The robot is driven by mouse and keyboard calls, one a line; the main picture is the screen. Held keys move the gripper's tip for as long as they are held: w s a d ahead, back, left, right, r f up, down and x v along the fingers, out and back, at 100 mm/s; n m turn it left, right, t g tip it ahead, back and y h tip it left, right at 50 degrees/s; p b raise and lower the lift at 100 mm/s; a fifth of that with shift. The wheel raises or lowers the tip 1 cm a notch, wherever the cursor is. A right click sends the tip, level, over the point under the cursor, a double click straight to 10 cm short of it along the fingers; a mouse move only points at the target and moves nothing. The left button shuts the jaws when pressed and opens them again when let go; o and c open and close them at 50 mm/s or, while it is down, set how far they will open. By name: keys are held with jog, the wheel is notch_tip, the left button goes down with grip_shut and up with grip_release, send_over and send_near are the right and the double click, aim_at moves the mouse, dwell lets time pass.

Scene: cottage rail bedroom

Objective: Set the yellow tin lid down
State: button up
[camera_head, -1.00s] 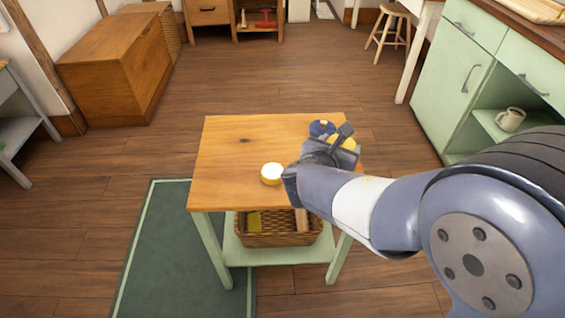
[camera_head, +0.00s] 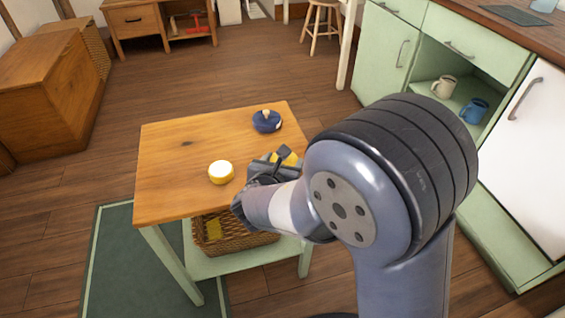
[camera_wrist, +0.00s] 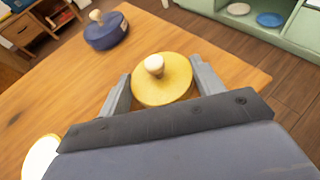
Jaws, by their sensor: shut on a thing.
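The yellow tin lid (camera_wrist: 163,84) is a round yellow disc with a pale knob on top. My gripper (camera_wrist: 162,88) is shut on it, one finger at each side, in the wrist view. In the head view the lid (camera_head: 287,158) shows partly behind my gripper (camera_head: 278,160), over the right part of the wooden table (camera_head: 180,140). Whether the lid touches the tabletop cannot be told.
A blue lid with a pale knob (camera_head: 266,121) lies near the table's far right corner. A yellow tin with a white top (camera_head: 221,172) stands left of my gripper. A wicker basket (camera_head: 235,240) sits on the shelf below. The table's left half is clear.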

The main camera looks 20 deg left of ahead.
jog(key=shift+f, duration=0.15)
jog(key=o, duration=1)
jog(key=shift+r, duration=0.35)
jog(key=p+v, duration=0.3)
jog(key=v, duration=0.9)
jog(key=shift+f, duration=0.15)
